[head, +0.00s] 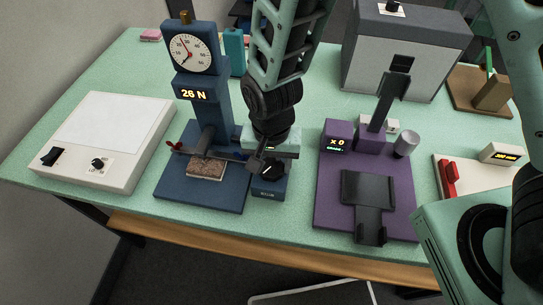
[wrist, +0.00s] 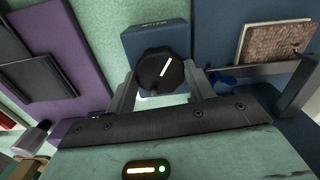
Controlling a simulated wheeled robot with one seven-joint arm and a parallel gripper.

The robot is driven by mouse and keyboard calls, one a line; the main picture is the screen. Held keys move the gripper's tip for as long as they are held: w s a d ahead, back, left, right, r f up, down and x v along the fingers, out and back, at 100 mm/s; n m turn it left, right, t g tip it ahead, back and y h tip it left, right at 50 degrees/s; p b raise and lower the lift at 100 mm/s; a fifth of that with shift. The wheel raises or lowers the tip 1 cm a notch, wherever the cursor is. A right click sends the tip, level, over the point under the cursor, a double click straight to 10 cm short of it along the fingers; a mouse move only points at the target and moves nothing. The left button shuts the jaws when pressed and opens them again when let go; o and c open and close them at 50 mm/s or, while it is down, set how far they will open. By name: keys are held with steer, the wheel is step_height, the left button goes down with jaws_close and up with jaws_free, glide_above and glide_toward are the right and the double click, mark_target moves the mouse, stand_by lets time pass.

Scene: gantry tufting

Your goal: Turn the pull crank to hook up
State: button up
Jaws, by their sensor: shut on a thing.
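The pull crank shows as a black ribbed knob (wrist: 161,71) with a white pointer line, on a small blue box (wrist: 150,38). In the wrist view its line slants to the upper right. My gripper (wrist: 160,84) has one finger on each side of the knob and is shut on it. In the head view my gripper (head: 268,157) comes down from above, with the knob (head: 270,171) partly showing beneath it. The blue pull tester (head: 222,110) stands just left, with a round dial (head: 191,53) and a display (head: 194,94) reading 26 N. A brown tufted sample (head: 206,169) lies on its base.
A purple stand (head: 335,200) with a black cradle is close on the right. A white light-box (head: 108,140) with switches is at the left. A grey box (head: 393,50) stands behind right. A red-handled device (head: 448,178) is farther right.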

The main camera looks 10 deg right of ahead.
steer(key=m+p, duration=0.1)
steer(key=m, duration=0.1)
steer(key=m+p, duration=0.1)
steer(key=m, duration=0.1)
steer(key=shift+r+m+p, duration=0.2)
steer(key=shift+m+p, duration=0.1)
steer(key=shift+p, duration=0.05)
steer(key=m+p, duration=0.3)
steer(key=m, duration=0.1)
steer(key=shift+w+m, duration=0.1)
steer(key=shift+m, duration=0.2)
steer(key=m+p, duration=0.3)
steer(key=m, duration=0.2)
steer(key=shift+f+m+p, duration=0.15)
steer(key=shift+m+p, duration=0.85)
steer(key=shift+m, duration=0.5)
steer(key=o, duration=1)
